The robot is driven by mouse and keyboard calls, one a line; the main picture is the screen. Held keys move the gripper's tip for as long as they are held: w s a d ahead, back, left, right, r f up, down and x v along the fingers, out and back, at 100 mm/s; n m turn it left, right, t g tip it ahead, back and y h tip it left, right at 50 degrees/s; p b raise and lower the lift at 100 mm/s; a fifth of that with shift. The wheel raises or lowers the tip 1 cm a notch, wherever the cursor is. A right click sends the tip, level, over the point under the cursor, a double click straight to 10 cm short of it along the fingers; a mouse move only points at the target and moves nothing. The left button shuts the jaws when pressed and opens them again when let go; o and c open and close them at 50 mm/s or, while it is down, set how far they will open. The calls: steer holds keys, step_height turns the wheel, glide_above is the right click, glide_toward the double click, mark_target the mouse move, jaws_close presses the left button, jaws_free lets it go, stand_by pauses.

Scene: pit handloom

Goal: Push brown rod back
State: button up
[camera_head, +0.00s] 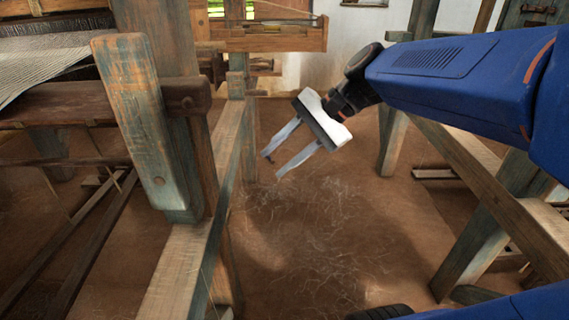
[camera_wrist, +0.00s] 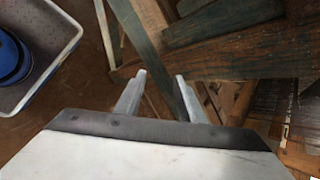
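A thick dark brown rod (camera_head: 60,106) runs across the front of the loom at the left in the head view. Its right end shows just past the worn blue-green upright post (camera_head: 132,120), which covers part of it. My gripper (camera_head: 272,164) is open and empty, to the right of the rod's end and lower in the picture, with its fingers pointing down and left. In the wrist view, the open fingertips (camera_wrist: 161,76) have nothing between them that they touch. A brown wooden bar (camera_wrist: 250,55) crosses beyond them; I cannot tell whether it is the same rod.
Pale woven cloth (camera_head: 40,68) stretches above the rod. A long wooden beam (camera_head: 175,275) runs along the floor side of the loom. Another slanted timber frame (camera_head: 490,200) stands at the right. The brown earth floor (camera_head: 330,235) between them is open.

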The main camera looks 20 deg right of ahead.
steer(key=shift+s+d+f+n+h, duration=0.25)
steer(key=shift+s+f+n+h, duration=0.15)
steer(key=shift+s+f, duration=0.3)
steer(key=shift+w, duration=0.1)
